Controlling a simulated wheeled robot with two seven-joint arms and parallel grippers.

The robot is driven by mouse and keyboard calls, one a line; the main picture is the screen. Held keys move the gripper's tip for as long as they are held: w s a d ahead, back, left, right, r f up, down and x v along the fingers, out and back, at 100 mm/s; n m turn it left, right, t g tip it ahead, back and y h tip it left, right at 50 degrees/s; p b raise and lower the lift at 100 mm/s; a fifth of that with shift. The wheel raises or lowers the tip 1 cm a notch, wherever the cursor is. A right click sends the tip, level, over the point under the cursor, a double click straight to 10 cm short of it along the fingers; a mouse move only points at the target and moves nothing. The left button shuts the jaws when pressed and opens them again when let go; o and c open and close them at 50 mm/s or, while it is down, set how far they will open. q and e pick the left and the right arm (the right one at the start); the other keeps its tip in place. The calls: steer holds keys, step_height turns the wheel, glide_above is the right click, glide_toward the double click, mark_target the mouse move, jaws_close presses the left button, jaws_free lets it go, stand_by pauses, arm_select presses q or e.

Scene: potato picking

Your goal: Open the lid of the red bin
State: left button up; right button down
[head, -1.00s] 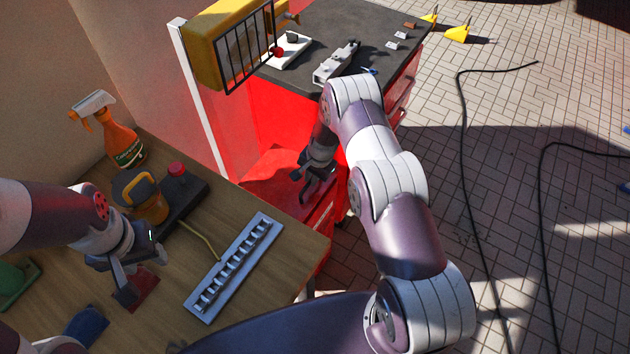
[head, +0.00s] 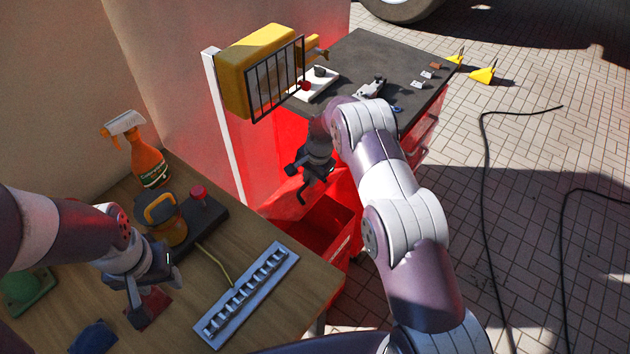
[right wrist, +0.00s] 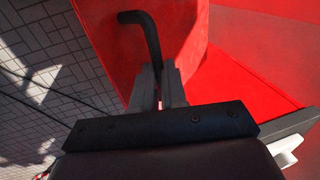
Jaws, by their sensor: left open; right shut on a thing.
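The red bin (head: 335,252) stands beyond the right edge of the wooden table, and its dark red inside shows. Its red lid (head: 279,201) is tilted up at the bin's far left side, partly hidden by my gripper. My right gripper (head: 306,184) is above the bin, shut on the lid's black bent handle. In the right wrist view the fingers (right wrist: 159,88) close around the handle (right wrist: 148,38), with the red lid (right wrist: 186,22) behind it. My left gripper (head: 148,302) is open and empty above the table, over a small dark red piece.
On the wooden table (head: 310,278) are a metal slotted rack (head: 247,292), an orange spray bottle (head: 149,165) and a dark base with a red button (head: 198,192). A dark-topped red cabinet (head: 345,60) stands behind the bin. Paved floor with black cables lies at right.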

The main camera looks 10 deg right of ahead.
steer(key=shift+s+a+f, duration=0.1)
steer(key=shift+s+f, duration=0.05)
steer(key=shift+f, duration=0.15)
steer(key=c, duration=1.4)
jaws_free()
steer(key=shift+o, duration=1.2)
steer(key=shift+w+a+f, duration=0.1)
steer(key=shift+w, duration=0.3)
steer(key=shift+s+r, duration=0.15)
steer(key=shift+r, duration=0.3)
arm_select(q)
steer(key=shift+w+a+f+b, duration=0.1)
steer(key=shift+w+f+b, duration=0.05)
steer(key=shift+f+b, duration=0.35)
steer(key=shift+w+f+b, duration=0.15)
steer(key=shift+f+b, duration=0.25)
steer(key=shift+f, duration=0.15)
arm_select(e)
steer(key=v, duration=1.1)
steer(key=shift+r, duration=0.35)
steer(key=shift+w, duration=0.2)
